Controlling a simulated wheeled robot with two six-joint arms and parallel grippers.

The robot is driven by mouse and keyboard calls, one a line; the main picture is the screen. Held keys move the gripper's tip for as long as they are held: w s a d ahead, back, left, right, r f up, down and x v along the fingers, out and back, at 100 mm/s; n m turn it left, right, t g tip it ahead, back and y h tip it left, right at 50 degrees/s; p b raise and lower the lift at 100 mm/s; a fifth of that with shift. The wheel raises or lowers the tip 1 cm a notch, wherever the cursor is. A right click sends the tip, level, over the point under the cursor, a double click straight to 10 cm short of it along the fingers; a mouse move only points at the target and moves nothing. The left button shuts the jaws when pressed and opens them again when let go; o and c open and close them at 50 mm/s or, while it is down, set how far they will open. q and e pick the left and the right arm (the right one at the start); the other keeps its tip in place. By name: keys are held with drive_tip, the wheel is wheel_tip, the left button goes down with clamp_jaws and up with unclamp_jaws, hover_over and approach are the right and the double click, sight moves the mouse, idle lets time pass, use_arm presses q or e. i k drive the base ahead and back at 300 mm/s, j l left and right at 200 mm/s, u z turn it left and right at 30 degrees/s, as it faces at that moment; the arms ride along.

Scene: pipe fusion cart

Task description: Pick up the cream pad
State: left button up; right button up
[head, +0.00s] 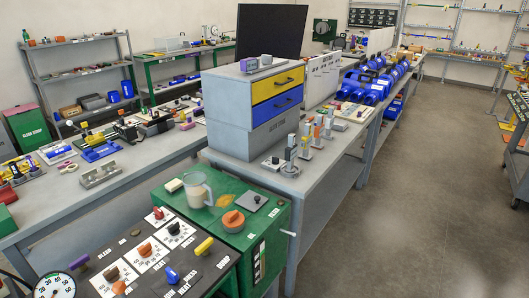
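The cream pad (174,185) is a small pale block lying flat at the back left of the green cart top (230,240). It sits just left of a clear cup or jug (197,190), apart from it or nearly so; the gap is too small to tell. Neither of my grippers shows in the head view.
On the cart top, an orange knob (233,219) and a dark square plate (252,203) lie right of the cup. A dark panel (205,264) with several knobs and handles is in front. A grey bench with a blue-and-yellow drawer cabinet (278,97) stands behind.

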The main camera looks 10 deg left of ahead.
sight(174, 186)
drive_tip(key=l+u, duration=0.15)
drive_tip(key=u, duration=1.6)
